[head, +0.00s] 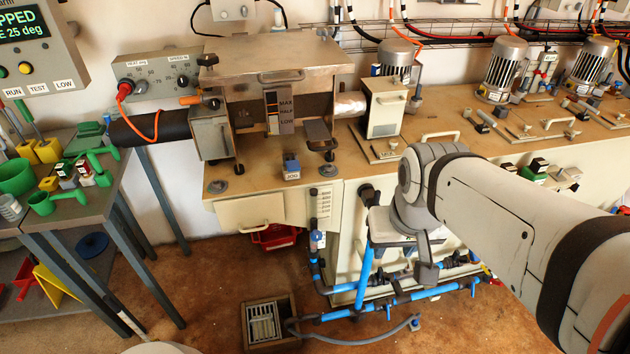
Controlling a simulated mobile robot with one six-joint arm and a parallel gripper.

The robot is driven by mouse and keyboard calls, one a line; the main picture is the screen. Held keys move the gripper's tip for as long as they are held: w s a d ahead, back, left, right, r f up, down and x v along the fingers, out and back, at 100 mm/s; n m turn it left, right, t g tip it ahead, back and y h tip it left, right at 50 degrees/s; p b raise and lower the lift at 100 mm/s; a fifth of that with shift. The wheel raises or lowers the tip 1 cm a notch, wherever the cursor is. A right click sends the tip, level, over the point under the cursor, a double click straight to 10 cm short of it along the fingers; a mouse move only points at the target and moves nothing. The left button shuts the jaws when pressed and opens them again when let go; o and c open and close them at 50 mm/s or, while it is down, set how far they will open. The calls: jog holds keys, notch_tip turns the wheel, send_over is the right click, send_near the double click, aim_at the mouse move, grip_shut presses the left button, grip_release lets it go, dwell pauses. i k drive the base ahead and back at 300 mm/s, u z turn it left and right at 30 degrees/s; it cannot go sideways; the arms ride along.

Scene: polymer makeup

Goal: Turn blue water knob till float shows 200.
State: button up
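Blue water pipes (364,275) run below the machine's front, with several small blue fittings along them. I cannot tell for sure which fitting is the water knob. A small upright part with a blue body (316,240) sits at the left end of the piping. Just above it is a narrow marked panel (323,203), too small to read, so no float reading can be made out. My arm reaches in from the right and covers part of the cabinet front. My gripper (425,272) hangs in front of the pipes; its fingers are not clear.
A bench (250,197) with a metal-hooded machine (275,60) stands behind the pipes. A floor drain (264,322) and grey hose (350,341) lie below. A table (85,212) with green containers is at left. Some brown floor is clear.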

aim_at(316, 235)
jog(key=z, duration=0.5)
jog(key=k, duration=0.1)
jog(key=u, duration=0.75)
jog(key=i, duration=0.5)
jog(key=u, duration=0.65)
jog(key=k, duration=0.5)
jog(key=z, duration=0.4)
jog(key=i, duration=0.5)
jog(key=z, duration=0.05)
